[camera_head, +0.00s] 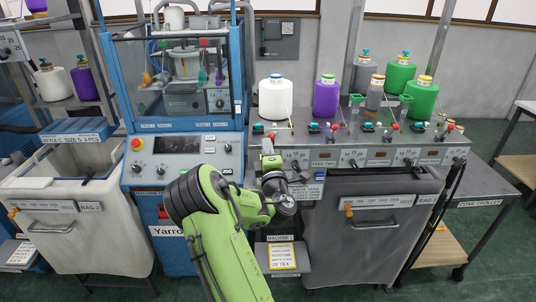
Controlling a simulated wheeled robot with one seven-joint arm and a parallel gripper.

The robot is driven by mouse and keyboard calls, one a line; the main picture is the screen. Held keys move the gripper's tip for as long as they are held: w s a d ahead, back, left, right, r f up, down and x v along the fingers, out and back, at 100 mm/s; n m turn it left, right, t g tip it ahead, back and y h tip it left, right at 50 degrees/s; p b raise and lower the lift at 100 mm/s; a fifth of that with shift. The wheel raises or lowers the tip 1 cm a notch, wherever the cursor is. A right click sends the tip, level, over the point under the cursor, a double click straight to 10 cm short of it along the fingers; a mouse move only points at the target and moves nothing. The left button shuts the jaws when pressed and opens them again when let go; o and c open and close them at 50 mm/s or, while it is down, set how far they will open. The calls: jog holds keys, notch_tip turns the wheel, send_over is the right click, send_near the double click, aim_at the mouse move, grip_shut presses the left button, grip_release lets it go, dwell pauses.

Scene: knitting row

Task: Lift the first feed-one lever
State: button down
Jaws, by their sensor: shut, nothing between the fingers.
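A row of feed units with small red-knobbed levers runs along the grey machine shelf (365,140) in the head view. The leftmost lever (272,135), at the first feed below the white cone, stands just beyond my gripper. My gripper (267,146) is shut and empty, pointing away from me toward the shelf's left front edge. I cannot tell whether it touches the lever. My wrist and forearm cover part of the first feed's front panel. Further levers (335,127) and (395,127) stand to the right.
A white cone (275,98), a purple cone (326,97) and green cones (422,97) stand behind the levers. The blue knitting machine (185,150) is close on my arm's left. A grey bag bin (365,230) hangs below the shelf.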

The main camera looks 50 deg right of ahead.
jog(key=r+p, duration=0.1)
jog(key=p, duration=0.1)
jog(key=w+d+r+p, duration=0.1)
jog(key=r+p, duration=0.1)
jog(key=d+r+p, duration=0.1)
jog(key=p, duration=0.1)
jog(key=shift+w+d+r+p, duration=0.2)
jog(key=shift+w+p, duration=0.1)
jog(key=shift+w, duration=0.1)
dwell(1.3)
